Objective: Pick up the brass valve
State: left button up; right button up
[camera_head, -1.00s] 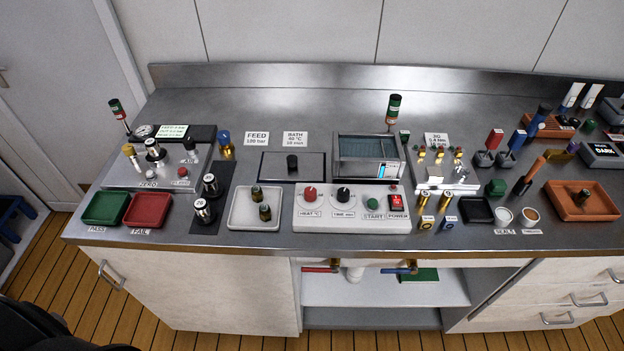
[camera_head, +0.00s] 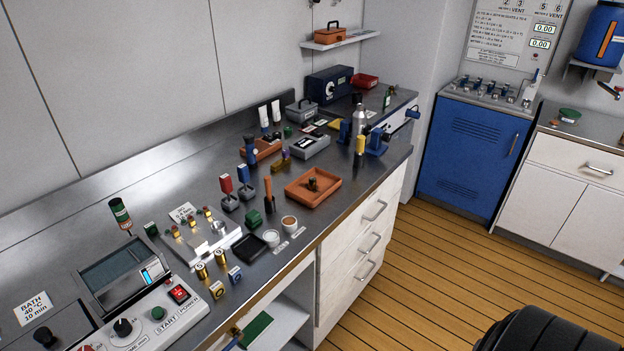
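A small dark brass-coloured fitting (camera_head: 313,184) sits in the orange tray (camera_head: 329,196) on the steel bench; it looks like the brass valve, but it is too small to be sure. Brass-coloured cylinders (camera_head: 202,271) marked with labels stand at the bench's front edge, left of the tray. Neither of my grippers shows in the head view, so their distance from the fitting cannot be seen.
The steel bench is crowded with a control box (camera_head: 139,324), a white-topped fixture (camera_head: 202,240), a small black tray (camera_head: 250,246) and a vise-like blue device (camera_head: 375,142). A blue cabinet (camera_head: 470,150) stands at the right.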

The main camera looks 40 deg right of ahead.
aim_at(312, 185)
jog(key=l+z, duration=0.15)
jog(key=l, duration=1.1)
